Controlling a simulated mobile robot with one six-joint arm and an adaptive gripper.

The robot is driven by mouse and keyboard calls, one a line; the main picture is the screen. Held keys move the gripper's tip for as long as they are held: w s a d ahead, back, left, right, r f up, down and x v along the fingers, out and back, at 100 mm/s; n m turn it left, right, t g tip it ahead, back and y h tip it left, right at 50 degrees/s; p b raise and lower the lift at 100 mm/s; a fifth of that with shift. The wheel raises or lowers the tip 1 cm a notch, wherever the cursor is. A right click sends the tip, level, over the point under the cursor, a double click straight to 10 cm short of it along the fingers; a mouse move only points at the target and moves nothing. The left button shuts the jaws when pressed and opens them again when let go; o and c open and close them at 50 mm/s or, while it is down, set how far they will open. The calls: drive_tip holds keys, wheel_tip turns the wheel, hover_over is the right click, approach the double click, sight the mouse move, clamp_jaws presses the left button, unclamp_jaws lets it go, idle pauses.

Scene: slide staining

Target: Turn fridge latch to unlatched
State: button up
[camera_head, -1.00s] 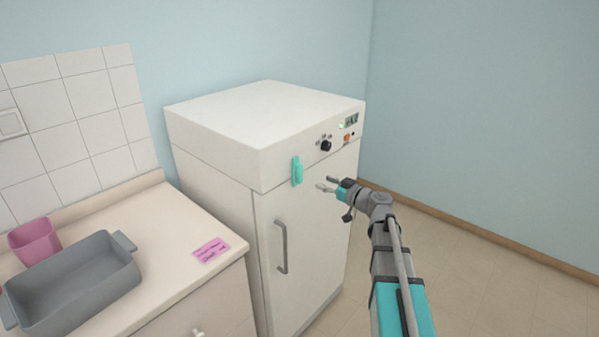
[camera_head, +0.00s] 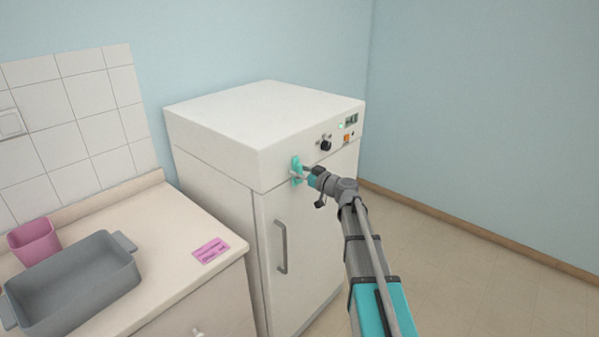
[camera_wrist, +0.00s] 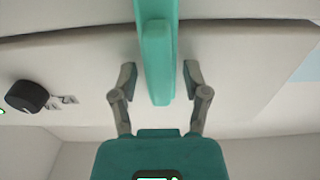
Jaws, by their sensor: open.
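The fridge latch is a teal bar (camera_head: 296,170) on the upper left of the white fridge's front, near the seam above the door. It stands upright in the head view. In the wrist view the latch (camera_wrist: 157,55) runs down from the top edge to between my fingers. My gripper (camera_head: 299,172) is at the latch; in the wrist view my gripper (camera_wrist: 157,78) is open, with one finger on each side of the bar and a gap on both sides. The fridge door (camera_head: 307,255) is shut, with a grey handle (camera_head: 281,246) below the latch.
A black knob (camera_head: 326,145) and a small display (camera_head: 351,121) are on the fridge's upper panel; the knob (camera_wrist: 27,96) also shows in the wrist view. A counter (camera_head: 175,235) at left holds a grey tray (camera_head: 120,268), a pink cup (camera_head: 34,240) and a pink label (camera_head: 210,250).

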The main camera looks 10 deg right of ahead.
clamp_jaws()
idle(0.3)
drive_tip(key=shift+m, duration=0.4)
drive_tip(key=m, duration=0.4)
drive_tip(key=shift+w+d, duration=0.15)
drive_tip(key=shift+d, duration=0.1)
drive_tip(key=m, duration=0.4)
drive_tip(key=shift+w+d+f+m, duration=0.1)
drive_tip(key=shift+f+m, duration=0.05)
drive_tip(key=shift+m, duration=0.25)
drive_tip(key=m, duration=0.4)
drive_tip(key=shift+w+d+f+b, duration=0.1)
drive_tip(key=shift+f+b, duration=0.1)
drive_tip(key=shift+b, duration=0.2)
drive_tip(key=shift+f+m, duration=0.15)
drive_tip(key=shift+m, duration=2.05)
